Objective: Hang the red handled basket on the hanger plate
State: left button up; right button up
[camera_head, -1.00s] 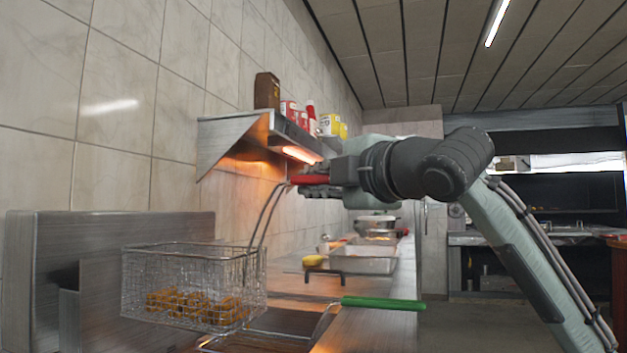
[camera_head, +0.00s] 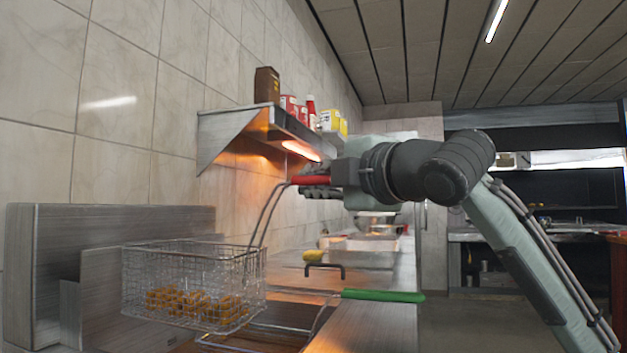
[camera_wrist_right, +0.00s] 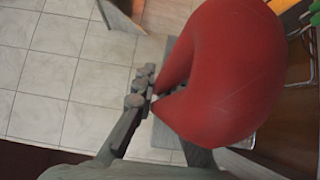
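The red handle (camera_head: 310,180) of a wire basket (camera_head: 195,285) is in my right gripper (camera_head: 318,184), which is shut on it. The basket hangs out to the left on its long wires, roughly level, with golden-brown food inside. In the right wrist view the red handle (camera_wrist_right: 235,65) looms large beside my gripper's grey finger (camera_wrist_right: 135,95). A grey upright metal panel (camera_head: 120,218), which may be the hanger plate, stands behind and left of the basket. The basket overlaps the panel in view; whether they touch I cannot tell. My left gripper is not in view.
A green-handled basket (camera_head: 383,296) sits low on the counter, its handle pointing right. A lit shelf (camera_head: 285,122) with bottles and cans is on the tiled wall. Metal trays (camera_head: 360,258) and a yellow item (camera_head: 313,256) lie farther back.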

jog(key=o, duration=0.4)
jog(key=shift+o, duration=0.4)
jog(key=shift+f, duration=0.1)
jog(key=v, duration=1.2)
jog(key=shift+s+a, duration=0.1)
